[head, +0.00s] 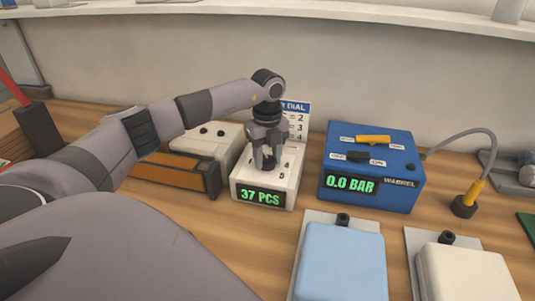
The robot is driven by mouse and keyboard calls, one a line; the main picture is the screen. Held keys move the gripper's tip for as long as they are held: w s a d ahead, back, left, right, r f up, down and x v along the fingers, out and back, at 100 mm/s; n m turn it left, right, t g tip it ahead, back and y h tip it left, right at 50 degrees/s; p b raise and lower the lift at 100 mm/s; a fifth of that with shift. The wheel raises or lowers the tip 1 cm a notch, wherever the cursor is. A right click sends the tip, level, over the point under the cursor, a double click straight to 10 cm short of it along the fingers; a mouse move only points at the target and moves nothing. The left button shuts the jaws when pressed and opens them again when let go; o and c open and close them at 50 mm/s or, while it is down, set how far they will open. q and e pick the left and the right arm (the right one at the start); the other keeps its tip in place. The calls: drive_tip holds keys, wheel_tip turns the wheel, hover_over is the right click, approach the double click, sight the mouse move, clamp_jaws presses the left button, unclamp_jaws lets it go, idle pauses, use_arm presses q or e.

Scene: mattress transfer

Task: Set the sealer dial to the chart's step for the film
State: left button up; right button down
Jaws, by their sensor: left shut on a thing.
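My left gripper (268,165) reaches down onto the top of a white box (277,194) whose green display reads 37 PCS. It is shut on a knob there, which the fingers mostly hide. Small dark marks show on the box top around the fingers. A chart (297,122) headed DIAL stands behind the box; my gripper and wrist cover its left part, and only the ends of its lines, such as "= 2", show. A long brown and orange device (172,178), possibly the sealer, lies to the left, with a white housing (212,140) behind it. My right gripper is out of view.
A blue box (372,168) reading 0.0 BAR, with a yellow lever, stands to the right. Beyond it is a cable ending in a yellow and black plug (468,200). A light blue pad (342,262) and a cream pad (464,274) lie in front.

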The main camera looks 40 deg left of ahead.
sight(267, 158)
use_arm(q)
drive_tip(key=shift+w+a+r, duration=0.1)
drive_tip(key=o, duration=1.1)
drive_tip(key=shift+c, duration=0.2)
wheel_tip(267, 158, up, 7)
drive_tip(key=shift+r+b, duration=0.1)
drive_tip(key=shift+b, duration=0.35)
